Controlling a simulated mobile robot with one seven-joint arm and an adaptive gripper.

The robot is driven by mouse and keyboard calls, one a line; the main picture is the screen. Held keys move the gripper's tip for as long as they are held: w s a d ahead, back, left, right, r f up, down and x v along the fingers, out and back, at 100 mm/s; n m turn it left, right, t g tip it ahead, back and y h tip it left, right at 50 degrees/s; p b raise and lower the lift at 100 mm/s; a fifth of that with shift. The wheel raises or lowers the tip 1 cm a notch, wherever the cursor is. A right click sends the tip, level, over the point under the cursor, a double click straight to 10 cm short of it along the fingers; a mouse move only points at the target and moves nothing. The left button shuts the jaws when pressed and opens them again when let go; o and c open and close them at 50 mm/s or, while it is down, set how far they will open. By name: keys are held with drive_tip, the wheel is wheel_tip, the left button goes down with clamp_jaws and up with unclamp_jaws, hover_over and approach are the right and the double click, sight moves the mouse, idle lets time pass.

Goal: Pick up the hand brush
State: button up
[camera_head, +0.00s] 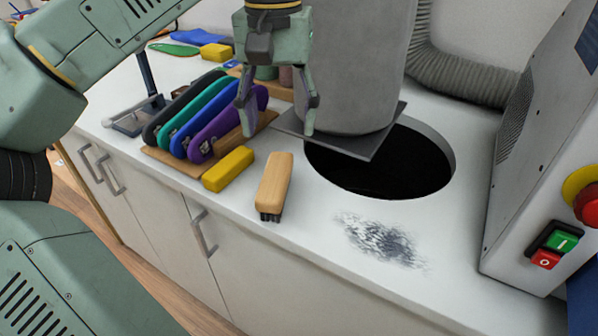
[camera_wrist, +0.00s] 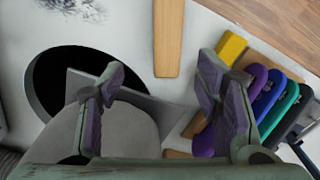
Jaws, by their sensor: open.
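The hand brush (camera_head: 274,183) has a light wooden handle and dark bristles at its near end. It lies on the white counter near the front edge, right of a yellow block. In the wrist view the brush (camera_wrist: 168,38) lies beyond the fingertips, between them from side to side. My gripper (camera_head: 279,118) is open and empty, above the counter and behind the brush, apart from it. Both fingers of my gripper (camera_wrist: 160,80) show spread in the wrist view.
Several coloured tools (camera_head: 205,113) stand in a wooden rack at left, with a yellow block (camera_head: 229,169) before it. A grey cylinder (camera_head: 362,60) and plate stand by a dark round hole (camera_head: 385,165). Grey dust (camera_head: 380,240) lies right of the brush. A machine (camera_head: 530,140) bounds the right.

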hover_over(275, 173)
drive_tip(key=f, duration=0.5)
drive_tip(key=shift+d+f+b, duration=0.15)
drive_tip(key=shift+d+b, duration=0.15)
drive_tip(key=shift+d, duration=0.05)
drive_tip(key=f, duration=0.4)
drive_tip(key=shift+s+a+f+p, duration=0.1)
drive_tip(key=shift+a+p, duration=0.2)
drive_tip(key=shift+a, duration=0.1)
drive_tip(key=shift+d+f, duration=0.1)
drive_tip(key=shift+f, duration=0.45)
drive_tip(key=shift+c, duration=0.5)
clamp_jaws()
